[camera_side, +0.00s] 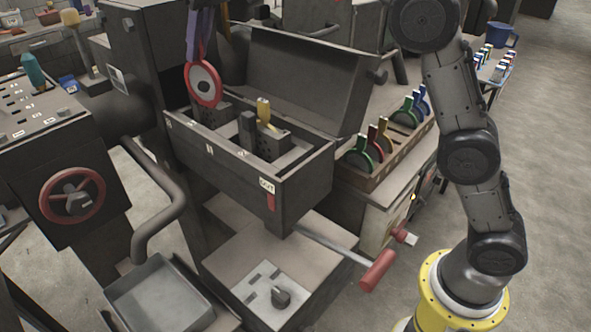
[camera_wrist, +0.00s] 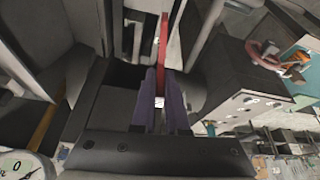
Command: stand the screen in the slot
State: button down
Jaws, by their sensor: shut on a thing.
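A round screen (camera_side: 203,83) with a red rim, a pale face and a dark centre hangs upright below my gripper (camera_side: 200,50) in the side view. The purple fingers are shut on its upper part. In the wrist view my gripper (camera_wrist: 161,78) shows its two purple fingers with the red edge of the screen (camera_wrist: 163,42) standing between them. The screen is over the left end of a long dark open box (camera_side: 228,170). Its lower edge overlaps a grey block inside; I cannot tell if they touch. The slot under it is hidden.
A dark upright block (camera_side: 247,128) and a yellow-handled piece (camera_side: 264,112) stand in the box, right of the screen. The raised lid (camera_side: 305,80) rises behind. A wooden rack (camera_side: 392,160) with green, red, yellow and blue screens stands at right.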

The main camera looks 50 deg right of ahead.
jog(key=s+a+f+n+y, duration=0.2)
jog(key=s+a+f+n, duration=0.5)
jog(key=s+f, duration=0.65)
jog(key=s+d+r+g, duration=0.1)
jog(key=s+r, duration=0.3)
jog(key=r, duration=0.7)
jog(key=s+r, duration=0.4)
jog(key=r, duration=0.7)
jog(key=s+d+f, duration=0.2)
jog(key=s+d, duration=0.2)
jog(key=d, duration=0.4)
jog(key=s+d+f, duration=0.2)
jog(key=s+d, duration=0.1)
jog(key=d, duration=0.5)
jog(key=s+d+f, duration=0.3)
jog(key=s+d, duration=0.1)
jog(key=d, duration=0.4)
jog(key=w+d+f+m+h, duration=0.1)
jog(key=w+d+f+m, duration=0.2)
jog(key=d+f, duration=0.3)
jog(key=w+d+f+m, duration=0.3)
jog(key=w+d+f, duration=0.3)
jog(key=d, duration=0.7)
jog(key=w+d+f+m+t+h, duration=0.1)
jog(key=w+d+f, duration=0.4)
jog(key=d, duration=0.5)
jog(key=shift+w+f+m+h, duration=0.2)
jog(key=shift+f+m+h, duration=0.1)
jog(key=shift+f+m, duration=0.6)
